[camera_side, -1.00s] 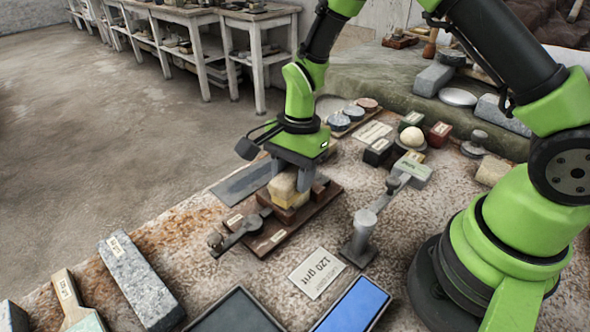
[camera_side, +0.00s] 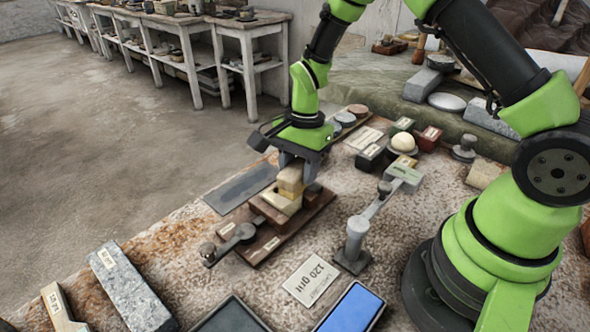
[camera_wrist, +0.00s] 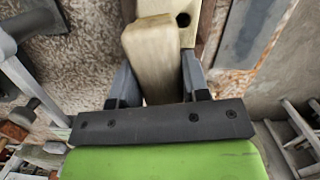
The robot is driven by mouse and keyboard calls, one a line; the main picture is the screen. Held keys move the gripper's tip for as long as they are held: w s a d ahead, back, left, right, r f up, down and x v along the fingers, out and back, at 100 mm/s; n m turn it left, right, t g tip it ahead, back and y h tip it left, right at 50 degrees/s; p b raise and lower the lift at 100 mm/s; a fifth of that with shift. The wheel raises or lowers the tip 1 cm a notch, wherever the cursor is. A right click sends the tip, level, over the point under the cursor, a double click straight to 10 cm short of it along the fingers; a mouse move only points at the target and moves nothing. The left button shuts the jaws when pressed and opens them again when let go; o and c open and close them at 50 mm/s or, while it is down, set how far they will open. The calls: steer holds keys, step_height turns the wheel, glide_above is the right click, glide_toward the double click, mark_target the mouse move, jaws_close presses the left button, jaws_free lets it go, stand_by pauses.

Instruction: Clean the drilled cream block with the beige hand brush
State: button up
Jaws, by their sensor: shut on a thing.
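My gripper (camera_side: 298,168) points down and is shut on the beige hand brush (camera_side: 290,179). In the wrist view the brush (camera_wrist: 152,55) stands between the two fingers (camera_wrist: 160,78). Below it the drilled cream block (camera_side: 278,202) sits on a dark wooden fixture (camera_side: 262,248). The brush is over the far right part of the block, and its near left part is bare. In the wrist view a dark round hole shows in the cream block (camera_wrist: 171,7) beside the brush. The brush's underside is hidden, so I cannot tell whether it touches the block.
A metal post with an arm (camera_side: 355,240) stands right of the fixture. A grey flat plate (camera_side: 240,188) lies behind left. A 120 grit card (camera_side: 311,280), a blue pad (camera_side: 355,308) and a grey stone bar (camera_side: 130,288) lie in front. Small blocks and a cream ball (camera_side: 404,142) stand behind right.

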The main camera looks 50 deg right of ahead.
mark_target(286, 178)
steer(key=shift+s+a, duration=0.2)
steer(key=shift+a, duration=0.9)
steer(key=shift+s+a, duration=0.2)
steer(key=shift+a, duration=0.9)
steer(key=shift+w+d, duration=0.2)
steer(key=shift+d, duration=0.9)
steer(key=shift+w+d, duration=0.2)
steer(key=shift+d, duration=0.9)
steer(key=shift+s+a+r, duration=0.1)
steer(key=shift+a+r, duration=0.25)
steer(key=shift+a, duration=0.2)
steer(key=shift+s+a+r, duration=0.1)
steer(key=shift+a+r, duration=0.25)
steer(key=shift+a, duration=0.2)
steer(key=shift+f, duration=0.75)
